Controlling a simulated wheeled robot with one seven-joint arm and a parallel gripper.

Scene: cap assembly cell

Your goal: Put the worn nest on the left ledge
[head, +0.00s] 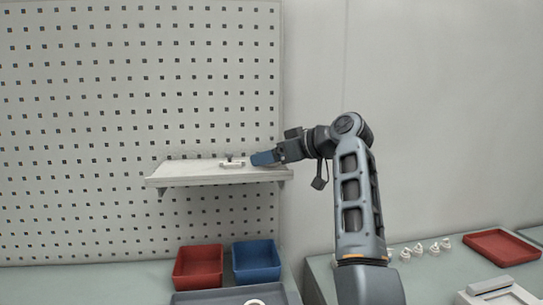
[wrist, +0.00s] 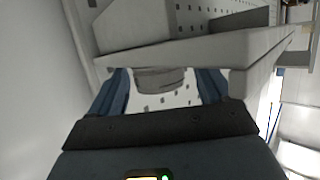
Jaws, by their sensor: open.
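The left ledge (head: 205,176) is a pale shelf fixed to the pegboard in the head view. A small whitish piece with a darker top (head: 232,163), which looks like the worn nest, rests on it right of the middle. My gripper (head: 254,159) points left over the ledge's right end, just right of that piece, with a small gap seen between them. In the wrist view my gripper (wrist: 162,80) has its two blue fingers apart. A grey rounded part (wrist: 160,79) shows between them; I cannot tell whether it is the nest. No grip on it is visible.
Below the ledge stand a red bin (head: 199,267) and a blue bin (head: 257,262), with a grey tray (head: 205,298) in front. Several small white parts (head: 418,249) and a red tray (head: 502,246) are on the right bench. The ledge's left half is clear.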

